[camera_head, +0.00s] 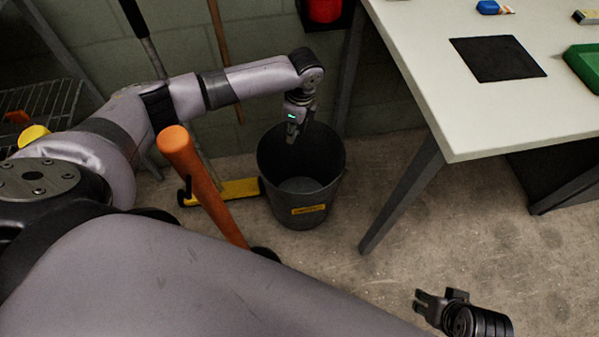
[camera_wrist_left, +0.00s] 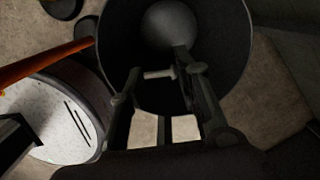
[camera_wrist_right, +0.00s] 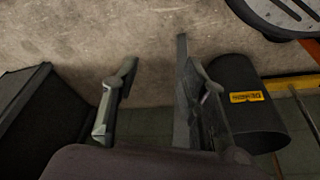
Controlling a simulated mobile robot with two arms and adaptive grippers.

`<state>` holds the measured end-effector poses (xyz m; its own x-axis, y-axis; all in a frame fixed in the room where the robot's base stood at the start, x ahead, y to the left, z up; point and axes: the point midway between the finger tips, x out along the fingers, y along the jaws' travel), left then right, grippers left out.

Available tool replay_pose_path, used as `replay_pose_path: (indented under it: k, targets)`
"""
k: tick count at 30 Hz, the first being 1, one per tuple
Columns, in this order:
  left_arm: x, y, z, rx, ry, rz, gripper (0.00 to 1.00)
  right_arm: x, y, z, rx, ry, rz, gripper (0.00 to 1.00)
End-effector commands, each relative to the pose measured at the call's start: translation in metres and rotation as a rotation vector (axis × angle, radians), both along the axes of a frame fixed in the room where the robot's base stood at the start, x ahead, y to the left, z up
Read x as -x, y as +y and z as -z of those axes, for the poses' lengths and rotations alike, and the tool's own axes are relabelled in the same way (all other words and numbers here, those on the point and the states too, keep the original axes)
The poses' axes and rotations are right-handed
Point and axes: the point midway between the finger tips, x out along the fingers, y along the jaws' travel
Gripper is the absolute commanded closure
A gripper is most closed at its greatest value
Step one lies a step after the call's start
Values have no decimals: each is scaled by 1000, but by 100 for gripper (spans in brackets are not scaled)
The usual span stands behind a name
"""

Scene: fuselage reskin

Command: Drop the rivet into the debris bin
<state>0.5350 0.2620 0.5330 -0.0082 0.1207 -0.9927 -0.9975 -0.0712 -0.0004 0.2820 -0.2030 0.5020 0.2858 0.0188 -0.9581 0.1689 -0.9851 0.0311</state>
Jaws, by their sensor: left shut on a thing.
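The debris bin (camera_head: 330,190) is a dark round bucket with a yellow label, standing upright on the floor beside the table. My left gripper (camera_head: 292,136) points down over the bin's opening. In the left wrist view my left gripper (camera_wrist_left: 160,74) is shut on a small pale rivet (camera_wrist_left: 158,73), held crosswise between the fingertips, with the dark bin (camera_wrist_left: 225,60) behind it. The rivet is too small to make out in the head view. My right gripper (camera_head: 432,301) is away from the bin, low at the right. In the right wrist view my right gripper (camera_wrist_right: 160,75) is open and empty.
A white table (camera_head: 440,80) stands right of the bin, with a black mat (camera_head: 497,58) and a green tray (camera_head: 583,66) on it. An orange post (camera_head: 205,185) stands left of the bin. A yellow bar (camera_head: 235,189) lies low beside it.

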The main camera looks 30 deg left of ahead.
Motion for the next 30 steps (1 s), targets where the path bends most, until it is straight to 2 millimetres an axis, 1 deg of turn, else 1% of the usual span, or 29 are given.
replay_pose_path:
  k: [1, 8, 11, 20, 22, 30]
  targets:
    - [0, 0, 4, 0, 0, 0, 79, 1, 0, -6, 0, -8, 0, 60]
    - [-1, 0, 10, 0, 0, 2, 79, 12, -2, -40, -1, -24, 2, 60]
    - [-2, 1, 18, 0, 0, 2, 79, -4, 2, -33, -14, -92, -4, 60]
    - [-5, 2, 32, 0, 0, 5, 79, -49, 16, -33, -59, -303, -20, 60]
    - [-6, 2, 31, 0, 0, 5, 79, -59, 20, -41, -71, -356, -24, 60]
    - [-6, 2, 36, -1, 0, 6, 79, -95, 32, -63, -114, -555, -38, 60]
